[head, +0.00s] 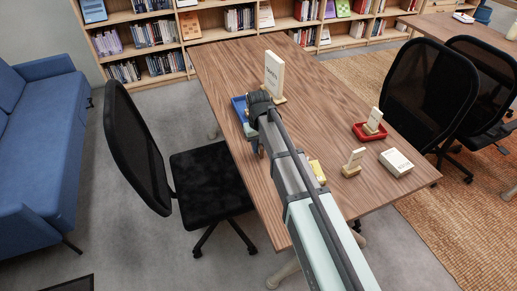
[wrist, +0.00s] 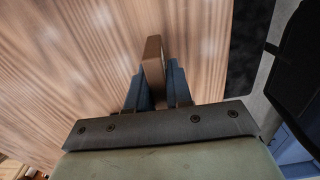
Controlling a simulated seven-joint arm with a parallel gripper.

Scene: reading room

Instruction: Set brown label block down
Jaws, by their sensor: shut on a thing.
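The brown label block (wrist: 152,58) stands between the two blue-grey fingers of my gripper (wrist: 158,85) in the wrist view. My gripper is shut on it, and the block's end sticks out past the fingertips. Bare wood table top (wrist: 80,60) fills most of the view around it. I cannot tell whether the block touches the table or is just above it. In the head view my arm reaches over the left part of the table (head: 330,95) and largely hides the gripper and block.
A white sign (head: 273,75) stands behind my arm, beside a blue tray (head: 237,104). A red tray (head: 359,133) with a card stand, another card stand (head: 354,161), a white box (head: 396,162) and a yellow item (head: 318,171) lie to the right. Chairs flank the table.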

